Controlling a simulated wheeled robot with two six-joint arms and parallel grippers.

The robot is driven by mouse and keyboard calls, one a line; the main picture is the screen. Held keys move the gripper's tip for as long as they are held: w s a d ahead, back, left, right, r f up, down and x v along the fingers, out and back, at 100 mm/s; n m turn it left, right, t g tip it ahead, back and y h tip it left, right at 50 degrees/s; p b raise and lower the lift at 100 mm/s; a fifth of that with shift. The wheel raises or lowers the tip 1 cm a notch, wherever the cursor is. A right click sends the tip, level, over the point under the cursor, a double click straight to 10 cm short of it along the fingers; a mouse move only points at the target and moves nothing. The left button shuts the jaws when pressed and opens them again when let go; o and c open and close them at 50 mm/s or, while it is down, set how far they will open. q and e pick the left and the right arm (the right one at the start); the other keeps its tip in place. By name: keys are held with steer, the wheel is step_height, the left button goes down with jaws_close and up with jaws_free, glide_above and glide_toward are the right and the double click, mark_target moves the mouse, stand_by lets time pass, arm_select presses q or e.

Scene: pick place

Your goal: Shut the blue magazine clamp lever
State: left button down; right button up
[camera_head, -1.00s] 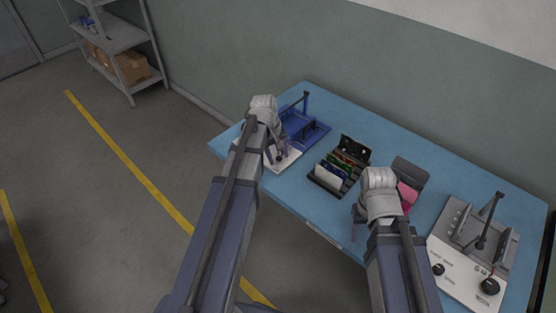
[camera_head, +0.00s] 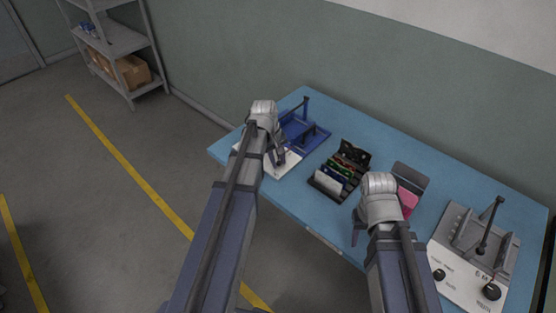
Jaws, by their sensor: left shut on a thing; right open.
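The blue magazine clamp fixture (camera_head: 293,127) sits at the far left end of the table, with a white front panel (camera_head: 287,165). A dark upright post (camera_head: 306,107) stands at its back, and a low dark part (camera_head: 309,131) lies at its right; I cannot tell which is the lever. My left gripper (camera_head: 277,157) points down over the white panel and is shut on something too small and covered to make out. My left wrist hides the fixture's left part. My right gripper (camera_head: 357,230) is open, near the table's front edge, apart from the fixture.
A black rack (camera_head: 325,185) with several coloured boards stands mid-table. A grey holder (camera_head: 411,174) with a pink piece (camera_head: 408,196) is behind my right wrist. A grey clamp fixture (camera_head: 470,240) with an upright lever (camera_head: 489,226) stands at the right. Blue table (camera_head: 305,206) shows between them.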

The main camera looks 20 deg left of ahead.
arm_select(q)
steer(key=shift+a, duration=0.1)
steer(key=a+m, duration=0.1)
steer(key=m, duration=0.2)
steer(key=shift+a, duration=0.1)
steer(key=m, duration=0.1)
steer(key=a+m, duration=0.1)
steer(key=m+g, duration=0.1)
steer(key=shift+w+a+m+h, duration=0.25)
steer(key=shift+a+m+h, duration=0.05)
steer(key=shift+h, duration=0.1)
steer(key=m, duration=0.1)
steer(key=a+m, duration=0.1)
steer(key=m, duration=0.1)
steer(key=shift+w+a+m+g, duration=0.15)
steer(key=shift+w+m+g, duration=0.15)
steer(key=shift+w, duration=0.1)
steer(key=shift+w+a+m+g, duration=0.2)
steer(key=shift+w+a+m, duration=0.1)
steer(key=shift+m, duration=0.65)
steer(key=shift+w+a+m+g, duration=0.2)
steer(key=shift+w+m, duration=0.05)
steer(key=shift+m, duration=0.7)
steer(key=c, duration=0.7)
jaws_free()
steer(key=shift+r, duration=0.15)
arm_select(e)
steer(key=shift+r, duration=0.15)
